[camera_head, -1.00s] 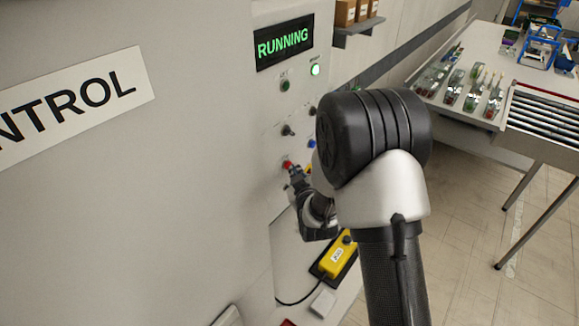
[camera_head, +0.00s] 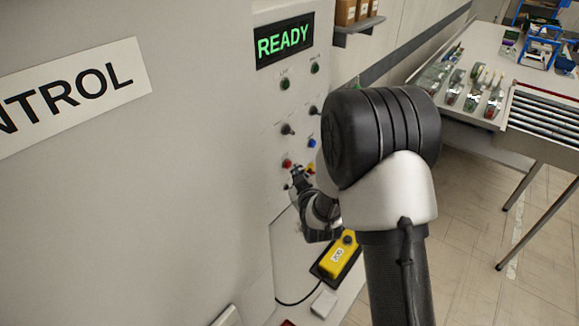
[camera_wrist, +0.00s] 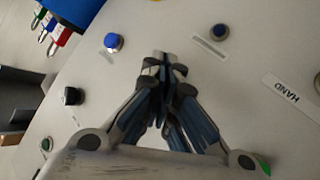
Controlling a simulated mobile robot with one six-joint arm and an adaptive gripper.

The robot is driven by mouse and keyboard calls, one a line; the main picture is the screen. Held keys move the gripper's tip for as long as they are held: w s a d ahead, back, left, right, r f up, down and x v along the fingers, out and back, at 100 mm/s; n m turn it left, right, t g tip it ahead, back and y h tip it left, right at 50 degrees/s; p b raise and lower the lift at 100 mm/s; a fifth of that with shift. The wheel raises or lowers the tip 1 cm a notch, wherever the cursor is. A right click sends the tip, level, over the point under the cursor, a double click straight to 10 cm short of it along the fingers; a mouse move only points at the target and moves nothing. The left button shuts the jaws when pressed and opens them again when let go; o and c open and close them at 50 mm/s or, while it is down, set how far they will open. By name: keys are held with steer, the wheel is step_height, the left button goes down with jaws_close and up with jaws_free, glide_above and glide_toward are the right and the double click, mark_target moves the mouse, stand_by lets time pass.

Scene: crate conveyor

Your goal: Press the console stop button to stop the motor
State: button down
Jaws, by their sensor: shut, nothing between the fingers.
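The console panel (camera_head: 262,135) stands upright in front of me, and its display (camera_head: 284,41) reads READY in green letters. The red button (camera_head: 287,163) is on the lower part of the panel, with my gripper (camera_head: 297,174) just below and to its right, a little apart from it as far as I can tell. In the wrist view my gripper (camera_wrist: 164,58) is shut and empty, its fingertips close to the panel face. The red button is hidden in the wrist view. The upper green button (camera_head: 315,68) is dark.
A blue button (camera_head: 312,143) and black knobs (camera_head: 288,130) sit above the red one. The blue button also shows in the wrist view (camera_wrist: 113,41). A yellow pendant box (camera_head: 338,257) is below my gripper. A table (camera_head: 500,50) with a roller conveyor stands at the right.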

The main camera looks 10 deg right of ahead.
steer(key=shift+s+d, duration=0.2)
steer(key=s+d, duration=0.3)
steer(key=shift+s+d, duration=0.25)
stand_by(0.4)
stand_by(0.6)
steer(key=s+r+m+g, duration=0.3)
steer(key=s+r+g, duration=0.2)
steer(key=s+r, duration=0.6)
steer(key=s+r+m+g, duration=0.1)
steer(key=s+g, duration=0.1)
steer(key=s, duration=1)
steer(key=s+a+r+m+g, duration=0.1)
steer(key=s+r+g, duration=0.1)
steer(key=s, duration=1.1)
steer(key=shift+m+g+h, duration=0.3)
steer(key=shift+m+g, duration=0.1)
steer(key=shift+g, duration=0.1)
